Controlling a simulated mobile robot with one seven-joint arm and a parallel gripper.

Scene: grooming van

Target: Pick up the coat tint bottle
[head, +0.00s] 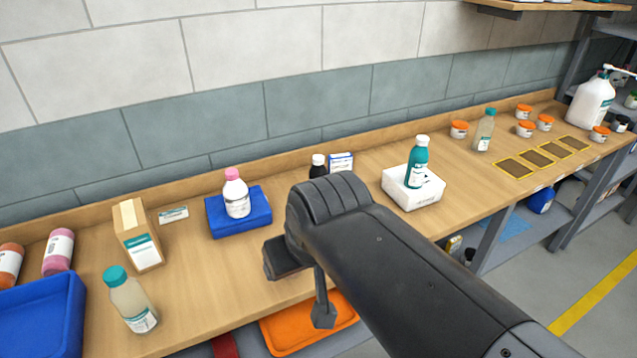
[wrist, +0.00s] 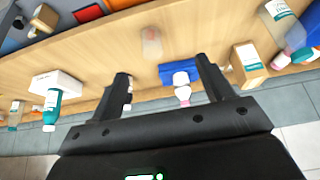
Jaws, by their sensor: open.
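No label is readable, so I cannot tell which bottle is the coat tint bottle. A white bottle with a pink cap (head: 237,195) stands on a blue box (head: 222,222); it also shows between my fingers in the wrist view (wrist: 182,88). A dark bottle with a white cap (head: 318,168) is partly hidden behind my arm. A teal bottle with a white cap (head: 418,160) stands on a white box (head: 408,192), and shows left in the wrist view (wrist: 52,108). My gripper (head: 300,285) is open and empty near the counter's front, apart from these bottles.
A clear teal-capped bottle (head: 132,302), a carton (head: 138,236) and a blue tray (head: 45,318) are at left. Another clear bottle (head: 484,132), orange-lidded jars (head: 526,129) and a pump bottle (head: 590,102) stand at right. An orange tray (head: 308,325) is below the counter edge.

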